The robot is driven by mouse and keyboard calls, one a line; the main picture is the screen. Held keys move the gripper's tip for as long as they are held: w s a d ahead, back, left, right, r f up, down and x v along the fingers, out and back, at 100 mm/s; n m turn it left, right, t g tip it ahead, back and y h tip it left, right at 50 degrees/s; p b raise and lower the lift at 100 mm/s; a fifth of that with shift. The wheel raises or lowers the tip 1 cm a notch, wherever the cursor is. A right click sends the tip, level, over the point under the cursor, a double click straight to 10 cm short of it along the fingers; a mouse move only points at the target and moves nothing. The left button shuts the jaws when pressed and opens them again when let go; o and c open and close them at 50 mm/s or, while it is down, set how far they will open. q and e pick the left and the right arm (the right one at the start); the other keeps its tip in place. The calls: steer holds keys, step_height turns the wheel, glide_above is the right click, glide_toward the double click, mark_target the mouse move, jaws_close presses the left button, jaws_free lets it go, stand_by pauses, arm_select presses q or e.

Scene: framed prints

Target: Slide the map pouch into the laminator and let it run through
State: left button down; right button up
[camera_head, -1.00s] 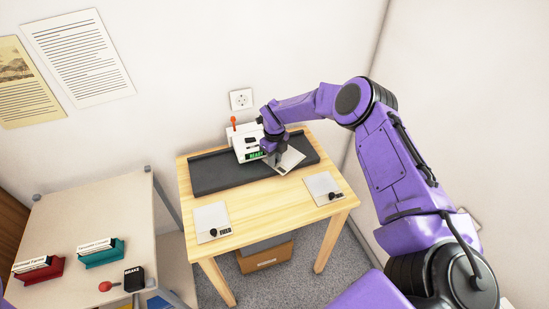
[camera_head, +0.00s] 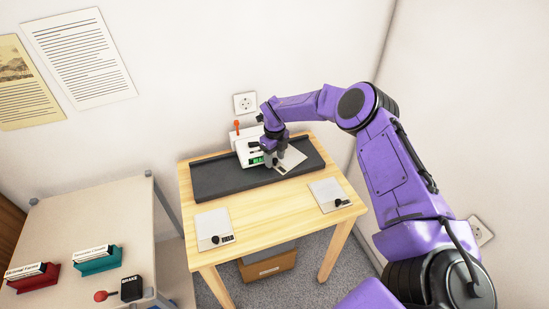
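The white laminator (camera_head: 239,149) stands at the back of the wooden table, by the dark grey tray-like mat (camera_head: 222,183). It has an orange-red lever on top and a small green display on its front. A pale flat sheet, apparently the map pouch (camera_head: 293,160), lies at the laminator's right front, over the mat. My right gripper (camera_head: 275,160) points down at the sheet's left edge, close to the laminator's front. Its fingertips are small and partly merge with the sheet and mat, so its grip is unclear. My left gripper is not in view.
Two pale plates with black knobs lie on the table's front, left (camera_head: 212,224) and right (camera_head: 327,192). A side table (camera_head: 85,215) at left holds a red holder (camera_head: 35,280), a teal holder (camera_head: 98,263) and a black box (camera_head: 131,289). A cardboard box (camera_head: 268,266) sits under the wooden table.

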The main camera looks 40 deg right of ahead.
step_height(320, 180, up, 10)
steer(key=b, duration=0.2)
steer(key=shift+r, duration=0.25)
stand_by(0.5)
